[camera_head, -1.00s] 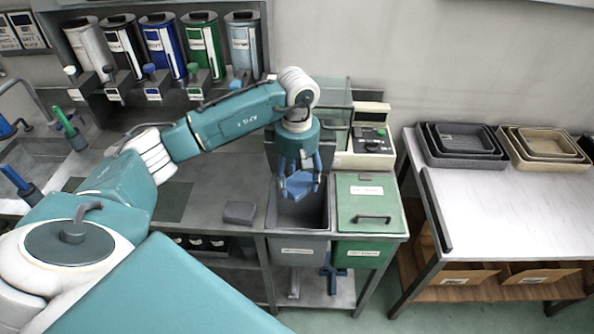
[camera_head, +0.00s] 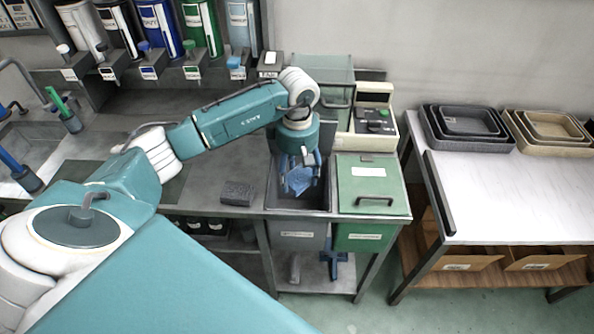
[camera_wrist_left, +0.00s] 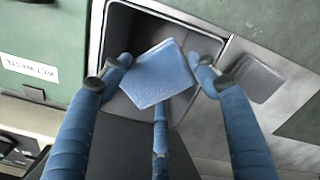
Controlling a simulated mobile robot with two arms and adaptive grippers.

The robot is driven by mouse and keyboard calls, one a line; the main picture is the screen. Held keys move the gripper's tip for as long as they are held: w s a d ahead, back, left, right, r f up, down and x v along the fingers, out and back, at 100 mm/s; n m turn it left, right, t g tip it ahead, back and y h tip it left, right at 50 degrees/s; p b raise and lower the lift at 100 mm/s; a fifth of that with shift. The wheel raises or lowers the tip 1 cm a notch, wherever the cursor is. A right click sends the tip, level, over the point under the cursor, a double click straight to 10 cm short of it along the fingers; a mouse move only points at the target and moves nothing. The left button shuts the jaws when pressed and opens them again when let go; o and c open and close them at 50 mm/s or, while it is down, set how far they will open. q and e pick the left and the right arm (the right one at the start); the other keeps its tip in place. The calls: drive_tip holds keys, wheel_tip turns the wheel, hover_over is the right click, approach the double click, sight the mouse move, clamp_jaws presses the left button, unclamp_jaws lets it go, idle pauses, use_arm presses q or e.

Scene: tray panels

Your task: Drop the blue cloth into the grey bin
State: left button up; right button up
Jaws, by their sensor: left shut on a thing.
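The blue cloth (camera_head: 299,181) is between the blue fingers of my left gripper (camera_head: 300,172), which is shut on it. The grey bin (camera_head: 297,234) is set in the counter with its mouth open. The gripper points down and holds the cloth over the bin's mouth. In the left wrist view the cloth (camera_wrist_left: 160,76) appears as a light blue patch between the fingers (camera_wrist_left: 158,80), with the bin's rim (camera_wrist_left: 200,32) around it. I cannot tell how far it is above the bin's floor. My right gripper is not in view.
A green bin with a closed lid (camera_head: 371,184) stands right beside the grey bin. A dark grey block (camera_head: 237,193) lies on the counter to the left. A clear box (camera_head: 324,78) and a device (camera_head: 372,118) stand behind. A white table (camera_head: 500,195) holds trays at right.

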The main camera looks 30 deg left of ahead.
sight(298, 178)
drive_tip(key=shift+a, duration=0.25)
use_arm(q)
drive_tip(key=o, duration=0.9)
drive_tip(key=shift+o, duration=1)
drive_tip(key=shift+r, duration=0.25)
wheel_tip(298, 178, up, 7)
drive_tip(key=shift+r, duration=0.2)
drive_tip(key=shift+d, duration=0.1)
